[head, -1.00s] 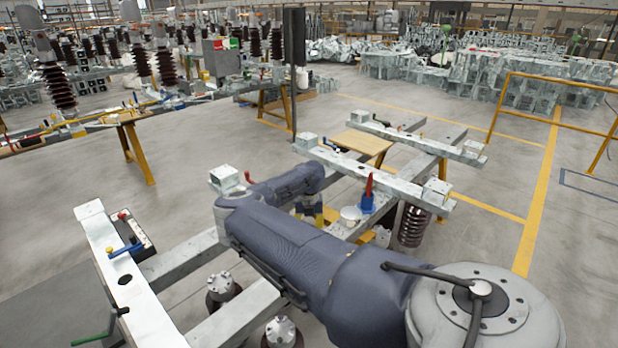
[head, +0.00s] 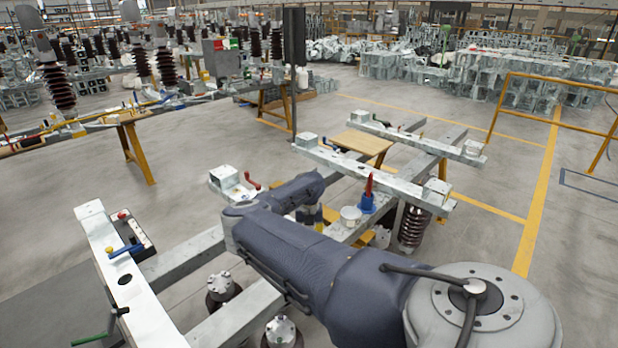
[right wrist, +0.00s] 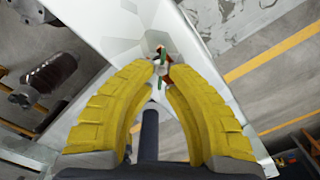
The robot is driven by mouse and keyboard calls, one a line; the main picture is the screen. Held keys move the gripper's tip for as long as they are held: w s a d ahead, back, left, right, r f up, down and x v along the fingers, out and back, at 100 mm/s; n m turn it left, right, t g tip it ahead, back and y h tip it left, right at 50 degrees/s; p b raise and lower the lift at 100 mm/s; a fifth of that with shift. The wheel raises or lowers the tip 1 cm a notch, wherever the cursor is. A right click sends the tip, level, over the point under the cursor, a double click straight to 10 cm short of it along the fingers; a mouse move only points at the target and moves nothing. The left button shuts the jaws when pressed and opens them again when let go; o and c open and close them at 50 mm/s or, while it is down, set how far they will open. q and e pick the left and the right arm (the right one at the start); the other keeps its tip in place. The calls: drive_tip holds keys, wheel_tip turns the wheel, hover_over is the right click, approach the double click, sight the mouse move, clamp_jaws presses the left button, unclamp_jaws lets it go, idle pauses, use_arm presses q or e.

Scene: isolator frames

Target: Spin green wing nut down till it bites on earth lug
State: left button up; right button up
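The green wing nut (right wrist: 163,50) shows in the right wrist view, above a pale metal surface. Its green wings run up and down the picture. Red-brown metal, perhaps the earth lug (right wrist: 156,62), shows right around it. My right gripper (right wrist: 161,70) has its yellow fingertips close on either side of the nut, with a small gap between them. I see no clear contact with the wings. In the head view my right forearm hides most of the gripper, and only a bit of yellow shows beyond the wrist. My left gripper is not in view.
A steel frame carries a blue pot with a red tool (head: 368,196), a white cup (head: 350,214) and a red-handled clamp (head: 252,183). A beam at the left holds a dark box (head: 128,238). Ribbed insulators (head: 413,228) hang below. The floor at right is open.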

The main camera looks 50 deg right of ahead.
clamp_jaws()
drive_tip(key=m, duration=0.4)
drive_tip(key=shift+w+a+f, duration=0.1)
drive_tip(key=shift+a, duration=0.05)
drive_tip(key=m, duration=0.5)
drive_tip(key=shift+w, duration=0.35)
drive_tip(key=shift+m, duration=0.3)
drive_tip(key=shift+a, duration=0.1)
drive_tip(key=shift+o, duration=2.3)
unclamp_jaws()
